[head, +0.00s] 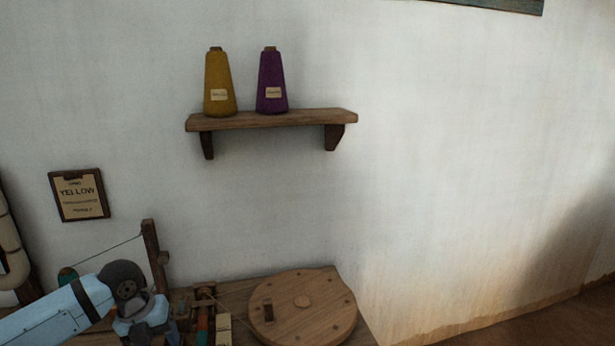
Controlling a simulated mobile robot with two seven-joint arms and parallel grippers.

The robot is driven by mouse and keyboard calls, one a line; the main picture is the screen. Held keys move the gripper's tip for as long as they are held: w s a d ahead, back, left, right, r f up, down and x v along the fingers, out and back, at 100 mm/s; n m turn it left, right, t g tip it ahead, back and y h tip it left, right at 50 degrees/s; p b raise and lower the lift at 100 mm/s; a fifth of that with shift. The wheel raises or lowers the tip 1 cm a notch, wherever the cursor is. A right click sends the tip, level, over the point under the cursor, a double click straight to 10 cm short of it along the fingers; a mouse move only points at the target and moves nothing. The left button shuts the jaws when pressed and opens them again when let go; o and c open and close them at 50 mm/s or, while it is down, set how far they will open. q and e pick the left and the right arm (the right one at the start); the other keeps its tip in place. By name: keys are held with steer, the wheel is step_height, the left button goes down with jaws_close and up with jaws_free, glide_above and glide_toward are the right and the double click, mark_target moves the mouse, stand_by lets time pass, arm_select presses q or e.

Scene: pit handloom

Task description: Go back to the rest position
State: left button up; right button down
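My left arm comes in from the lower left, light blue with a dark joint. My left gripper (148,330) points down over the left part of the wooden bench (235,289), at the bottom edge of the head view. Its fingers are cut off or hidden, so I cannot tell whether it is open or holds anything. My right gripper is not in view.
A wall shelf (300,119) holds a yellow cone (219,78) and a purple cone (270,75). A framed card reading "YELLOW" (79,195) hangs at left. The right side is bare wall.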

arm_select(q)
steer(key=s+d+f+n+t+h, duration=0.15)
steer(key=s+d+f+n, duration=0.25)
steer(key=d+f, duration=0.45)
steer(key=s+d+f+n+t+h, duration=0.35)
steer(key=s+d+n+t, duration=0.45)
steer(key=s+n, duration=0.65)
steer(key=s+a+n+t+y, duration=0.1)
steer(key=s+a+n+y, duration=0.3)
steer(key=n, duration=0.7)
step_height(320, 180, up, 16)
steer(key=s+a+p, duration=0.1)
steer(key=s+p, duration=0.1)
steer(key=p, duration=2.4)
steer(key=shift+a+r, duration=0.25)
steer(key=shift+a, duration=0.1)
steer(key=shift+s+a+r+p, duration=0.2)
steer(key=shift+r+p, duration=0.2)
steer(key=shift+p, duration=0.5)
steer(key=shift+c, duration=1.2)
steer(key=shift+f, duration=0.15)
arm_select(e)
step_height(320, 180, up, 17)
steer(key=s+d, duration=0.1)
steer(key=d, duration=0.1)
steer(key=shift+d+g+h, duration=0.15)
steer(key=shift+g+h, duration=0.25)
